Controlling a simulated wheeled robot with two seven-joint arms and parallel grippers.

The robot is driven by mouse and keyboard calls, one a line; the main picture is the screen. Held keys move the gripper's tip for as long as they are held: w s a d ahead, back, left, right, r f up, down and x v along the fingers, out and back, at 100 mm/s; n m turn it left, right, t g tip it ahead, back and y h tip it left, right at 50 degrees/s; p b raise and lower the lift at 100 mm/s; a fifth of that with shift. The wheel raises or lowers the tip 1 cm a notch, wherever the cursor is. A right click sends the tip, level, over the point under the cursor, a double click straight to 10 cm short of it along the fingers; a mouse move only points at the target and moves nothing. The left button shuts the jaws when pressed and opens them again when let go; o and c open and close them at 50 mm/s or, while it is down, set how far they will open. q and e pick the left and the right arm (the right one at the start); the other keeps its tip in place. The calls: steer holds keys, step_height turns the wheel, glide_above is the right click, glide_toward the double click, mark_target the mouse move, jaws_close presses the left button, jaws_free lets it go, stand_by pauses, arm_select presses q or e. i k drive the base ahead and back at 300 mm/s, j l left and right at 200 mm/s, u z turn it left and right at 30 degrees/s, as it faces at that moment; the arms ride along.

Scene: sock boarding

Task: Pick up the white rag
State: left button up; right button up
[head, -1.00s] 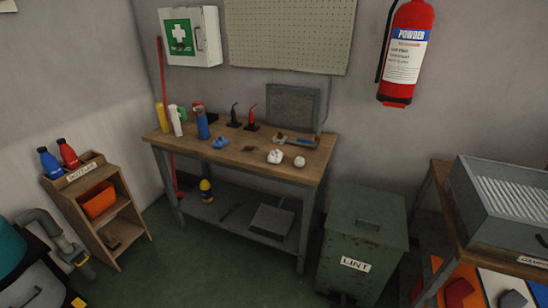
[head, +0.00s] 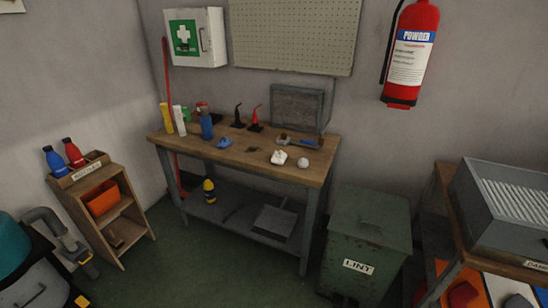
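A small crumpled white thing (head: 279,157), which looks like the white rag, lies on the wooden top of the workbench (head: 240,160), near its front right part. A round whitish ball (head: 303,162) lies just to its right, apart from it. A crumpled blue cloth (head: 224,143) lies further left on the same top. Neither of my grippers shows in the head view.
Bottles, including a blue one (head: 206,124), and two small oilers stand toward the bench's back. A green lint bin (head: 368,225) stands right of the bench, a small wooden shelf (head: 103,205) left. Green floor (head: 185,265) in front is clear.

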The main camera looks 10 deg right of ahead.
mark_target(279, 159)
steer(key=i+j+z, duration=0.1)
steer(key=i+j, duration=0.15)
steer(key=i+j+z, duration=0.1)
steer(key=j, duration=0.25)
steer(key=i+j+z, duration=0.15)
steer(key=i+j, duration=0.15)
steer(key=i+j+z, duration=0.1)
steer(key=i+j, duration=0.15)
steer(key=i+j+z, duration=0.1)
steer(key=j, duration=0.35)
steer(key=i+j+z, duration=0.1)
steer(key=i+j, duration=0.15)
steer(key=j, duration=0.1)
